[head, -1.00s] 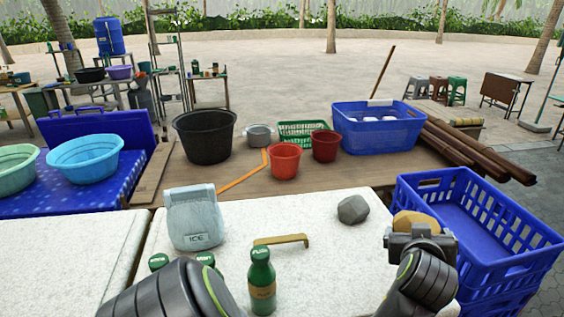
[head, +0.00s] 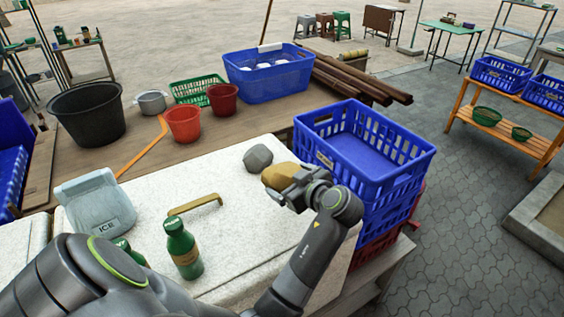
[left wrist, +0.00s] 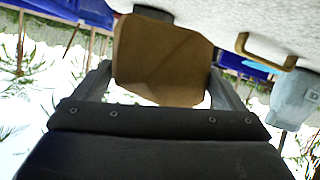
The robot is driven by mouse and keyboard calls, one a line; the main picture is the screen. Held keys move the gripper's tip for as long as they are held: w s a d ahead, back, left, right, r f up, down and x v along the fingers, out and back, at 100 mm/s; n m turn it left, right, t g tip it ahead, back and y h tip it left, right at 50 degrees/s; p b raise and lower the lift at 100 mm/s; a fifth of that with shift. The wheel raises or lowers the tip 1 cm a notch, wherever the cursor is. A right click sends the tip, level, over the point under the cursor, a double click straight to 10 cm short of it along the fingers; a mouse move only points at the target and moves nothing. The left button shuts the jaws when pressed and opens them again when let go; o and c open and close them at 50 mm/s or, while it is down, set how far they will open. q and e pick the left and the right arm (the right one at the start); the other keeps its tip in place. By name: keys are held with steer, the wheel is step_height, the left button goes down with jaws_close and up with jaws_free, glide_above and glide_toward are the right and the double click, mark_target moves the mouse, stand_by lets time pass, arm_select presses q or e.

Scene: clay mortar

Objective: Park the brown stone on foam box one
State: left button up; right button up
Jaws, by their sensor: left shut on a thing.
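The brown stone (head: 279,176) is held by my left gripper (head: 292,182) near the right edge of a white foam box (head: 225,225). In the left wrist view the stone (left wrist: 160,60) sits between the two fingers, which are shut on it. In the head view it appears just in front of the grey stone (head: 257,158). I cannot tell whether the brown stone touches the box top. A second white foam box (head: 22,250) shows at the left; no number is readable on either. My right gripper is not in view.
On the same box top are an ice bag (head: 97,203), a brass-coloured handle (head: 195,204) and a green bottle (head: 182,248). Blue crates (head: 395,185) stand close on the right. Tubs and buckets stand behind. The box top's middle right is bare.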

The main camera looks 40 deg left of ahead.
arm_select(q)
steer(key=shift+f+p, duration=0.75)
steer(key=shift+f, duration=2.15)
steer(key=o, duration=1.5)
steer(key=shift+f, duration=0.25)
steer(key=shift+s, duration=0.1)
steer(key=shift+r, duration=0.1)
